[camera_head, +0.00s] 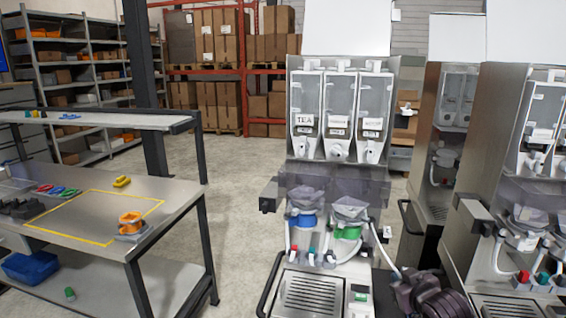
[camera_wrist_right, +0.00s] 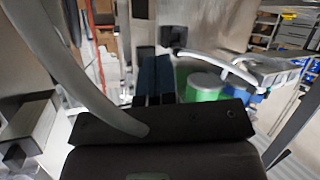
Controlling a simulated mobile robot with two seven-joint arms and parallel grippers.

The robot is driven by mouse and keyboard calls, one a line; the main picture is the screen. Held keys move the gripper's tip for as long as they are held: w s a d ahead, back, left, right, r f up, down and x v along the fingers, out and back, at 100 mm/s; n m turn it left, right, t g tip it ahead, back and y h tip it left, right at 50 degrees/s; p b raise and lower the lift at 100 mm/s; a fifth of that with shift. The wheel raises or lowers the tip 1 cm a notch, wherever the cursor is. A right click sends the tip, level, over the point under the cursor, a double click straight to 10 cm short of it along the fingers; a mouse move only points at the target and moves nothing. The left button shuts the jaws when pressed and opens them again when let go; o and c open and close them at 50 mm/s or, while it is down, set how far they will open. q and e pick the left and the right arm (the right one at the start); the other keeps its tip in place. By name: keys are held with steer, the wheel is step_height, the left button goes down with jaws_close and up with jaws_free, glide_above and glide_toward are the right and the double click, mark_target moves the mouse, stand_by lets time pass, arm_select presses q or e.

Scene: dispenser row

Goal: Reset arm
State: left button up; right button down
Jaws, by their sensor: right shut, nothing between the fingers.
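My right gripper (camera_wrist_right: 153,80) shows in the right wrist view as two dark fingers pressed together with nothing between them. In the head view my right arm (camera_head: 430,296) comes in at the bottom, beside the right side of the middle dispenser machine (camera_head: 340,170). Its fingertips are hard to make out there. The green-collared cup (camera_head: 347,232) on that machine also appears just right of the fingers in the wrist view (camera_wrist_right: 206,84), apart from them as far as I can tell. My left gripper is not in view.
A pale hose (camera_head: 384,248) runs close to my right arm, and one crosses the wrist view (camera_wrist_right: 70,65). Another dispenser machine (camera_head: 480,150) stands to the right. A workbench (camera_head: 178,190) with an orange item (camera_head: 130,222) stands left. The floor between is clear.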

steer(key=s+f+m, duration=0.1)
steer(key=s+f, duration=0.5)
steer(key=s, duration=0.4)
steer(key=s+f+m+g+h+b, duration=0.1)
steer(key=s+f, duration=0.6)
steer(key=s, duration=0.4)
steer(key=s+f+m+h+b, duration=0.1)
steer(key=s+f, duration=0.6)
steer(key=s, duration=0.3)
steer(key=shift+s+a+g, duration=0.2)
steer(key=shift+a+g, duration=0.1)
steer(key=shift+a, duration=0.15)
